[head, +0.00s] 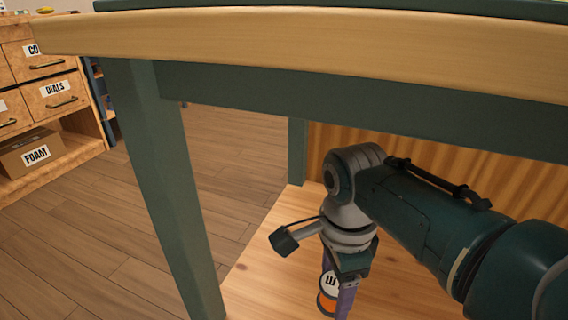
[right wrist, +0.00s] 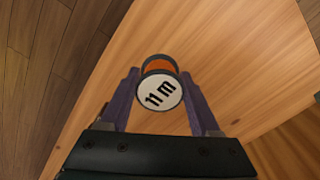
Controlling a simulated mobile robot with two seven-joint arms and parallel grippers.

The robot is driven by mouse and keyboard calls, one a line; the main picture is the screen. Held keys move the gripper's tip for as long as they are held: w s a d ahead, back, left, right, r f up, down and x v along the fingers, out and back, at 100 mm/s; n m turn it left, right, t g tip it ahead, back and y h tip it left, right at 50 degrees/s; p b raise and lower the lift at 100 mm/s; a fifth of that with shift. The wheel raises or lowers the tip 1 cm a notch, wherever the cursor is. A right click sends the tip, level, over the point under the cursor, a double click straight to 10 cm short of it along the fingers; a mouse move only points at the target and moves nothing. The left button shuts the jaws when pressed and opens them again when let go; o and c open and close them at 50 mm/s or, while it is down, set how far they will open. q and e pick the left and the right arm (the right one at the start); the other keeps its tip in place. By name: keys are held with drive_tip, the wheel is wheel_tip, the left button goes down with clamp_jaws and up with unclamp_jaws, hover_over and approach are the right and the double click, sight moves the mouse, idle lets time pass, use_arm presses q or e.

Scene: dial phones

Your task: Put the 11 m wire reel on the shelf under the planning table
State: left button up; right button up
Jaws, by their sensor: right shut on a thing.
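The 11 m wire reel (right wrist: 160,85) has a white end face marked "11 m" and orange wire behind it. In the right wrist view it sits between the purple fingers of my right gripper (right wrist: 160,77), which is shut on it. In the head view the reel (head: 327,284) is partly hidden by a finger, and my right gripper (head: 336,298) points down over the light wooden shelf (head: 265,285). I cannot tell whether the reel touches the shelf. The planning table (head: 300,50) spans above, with a wooden edge and dark green frame. My left gripper is out of view.
A dark green table leg (head: 165,190) stands left of my right arm, and a rear leg (head: 297,150) stands farther back. A wooden panel (head: 440,165) closes the back. Drawers (head: 50,92) and a FOAM box (head: 33,153) are at far left. The visible shelf around the reel is bare.

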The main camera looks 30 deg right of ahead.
sight(330, 316)
drive_tip(key=f+b, duration=0.1)
drive_tip(key=f, duration=0.2)
drive_tip(key=f+b, duration=0.1)
drive_tip(key=shift+s+f+b, duration=0.25)
drive_tip(key=shift+f+b, duration=0.05)
wheel_tip(330, 316, down, 3)
drive_tip(key=b, duration=0.2)
drive_tip(key=shift+w+f+b, duration=0.1)
drive_tip(key=shift+b, duration=0.25)
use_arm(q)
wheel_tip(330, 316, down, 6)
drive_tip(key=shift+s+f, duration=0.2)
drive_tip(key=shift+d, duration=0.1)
use_arm(e)
drive_tip(key=o, duration=1.4)
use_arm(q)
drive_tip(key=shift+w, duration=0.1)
use_arm(e)
drive_tip(key=shift+o, duration=0.2)
